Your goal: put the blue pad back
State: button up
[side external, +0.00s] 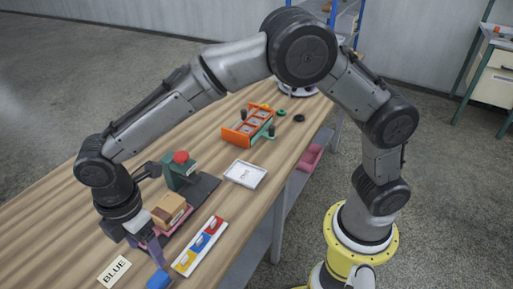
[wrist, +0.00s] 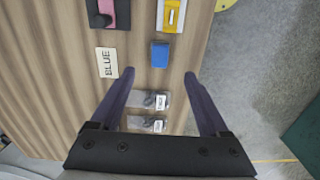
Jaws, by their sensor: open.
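The blue pad (side external: 158,280) is a small block lying on the table's near edge in the side external view. It also shows in the wrist view (wrist: 160,54), just beyond my fingertips and roughly centred between them. My gripper (wrist: 159,76) is open with nothing held between its purple fingers; it also shows in the side external view (side external: 148,250). A white card reading BLUE (wrist: 107,62) lies left of the pad; it also shows in the side external view (side external: 115,271). A white rack (side external: 178,268) with red, blue and yellow sections lies behind the pad.
A pink tray (side external: 168,232) with a brown block, a green stand with a red knob (side external: 181,168), a white tray (side external: 245,174) and an orange rack (side external: 236,135) stand farther back. Two clear labelled packets (wrist: 150,100) show between my fingers, below the table's level or on it; I cannot tell.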

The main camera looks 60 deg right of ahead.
jog(key=s+d+r+m+t+y, duration=0.15)
jog(key=d+r+m, duration=0.25)
jog(key=d+r, duration=0.4)
jog(key=s+d+r+m+t+h, duration=0.15)
jog(key=d+r+m, duration=0.3)
jog(key=d, duration=0.55)
jog(key=s+d+m+t, duration=0.2)
jog(key=s+d+m, duration=0.7)
jog(key=s+d, duration=0.3)
jog(key=s, duration=0.3)
jog(key=shift+s+d+r+t, duration=0.3)
jog(key=shift+s+r, duration=0.05)
jog(key=shift+r, duration=0.05)
